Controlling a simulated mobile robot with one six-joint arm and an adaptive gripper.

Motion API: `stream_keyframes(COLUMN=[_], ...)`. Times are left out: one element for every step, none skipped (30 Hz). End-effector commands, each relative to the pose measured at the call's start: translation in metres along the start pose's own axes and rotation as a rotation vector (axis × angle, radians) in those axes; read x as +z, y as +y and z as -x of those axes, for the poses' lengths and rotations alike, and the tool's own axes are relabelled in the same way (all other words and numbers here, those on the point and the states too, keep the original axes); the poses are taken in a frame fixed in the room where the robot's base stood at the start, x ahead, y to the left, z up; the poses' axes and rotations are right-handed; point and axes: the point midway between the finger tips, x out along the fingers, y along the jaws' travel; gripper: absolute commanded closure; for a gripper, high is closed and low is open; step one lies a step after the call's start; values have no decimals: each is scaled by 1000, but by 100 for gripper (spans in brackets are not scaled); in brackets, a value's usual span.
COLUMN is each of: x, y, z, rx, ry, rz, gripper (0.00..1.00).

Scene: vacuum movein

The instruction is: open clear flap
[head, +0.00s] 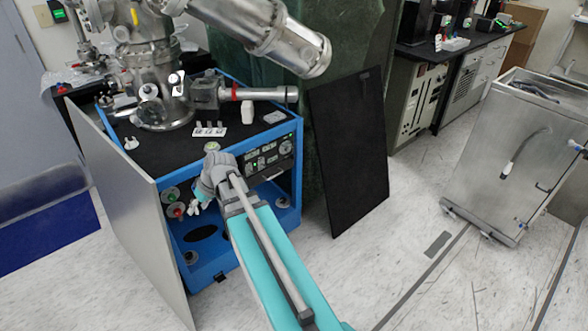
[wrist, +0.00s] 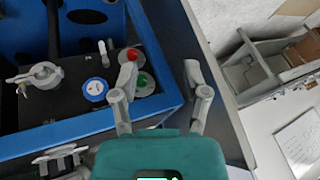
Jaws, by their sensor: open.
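I cannot clearly make out a clear flap. A red button (wrist: 133,55) and a green button (wrist: 141,80), each with a grey round surround, sit on the black panel of the blue cart in the wrist view. The red button (head: 178,211) and green button (head: 172,194) also show in the head view, on the cart's front left. My gripper (wrist: 161,76) is open and empty, its left finger beside the two buttons and its right finger beyond the cart's edge. In the head view my gripper (head: 197,204) shows small, just right of the buttons, partly behind my arm.
The blue cart (head: 298,160) carries metal vacuum equipment (head: 160,100). A grey panel (head: 135,215) leans along its left side and a black panel (head: 348,150) stands to its right. A blue and white round knob (wrist: 95,88) is left of the buttons. Floor is open right of the cart.

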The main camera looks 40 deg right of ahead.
Motion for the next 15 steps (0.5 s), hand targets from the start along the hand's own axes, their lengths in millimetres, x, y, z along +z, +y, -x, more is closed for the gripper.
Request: stream_keyframes(x=[0,-1,-3,-4,-5,-7,-8,-9,-10,-11,-11,-12,-13,-13,-14], y=[18,24,34,41,48,58,65,72,82,90,98,108,116,124,135], z=[-12,-14,-17,-18,-20,-22,-24,-25,-26,-27,-28,-29,-30,-30,-31], rx=[-10,-18,-25,-30,-36,-42,-45,-49,-52,-55,-56,-57,-58,-58,-57], ry=[31,50,76,95,115,141,162,182,208,229,250,277,299,319,348], rz=[2,7,13,17,22,27,31,35,41,44,49,54,57,62,66], gripper=[41,41,41,41,41,41,41,41,41,41,41,41,41,41,41])
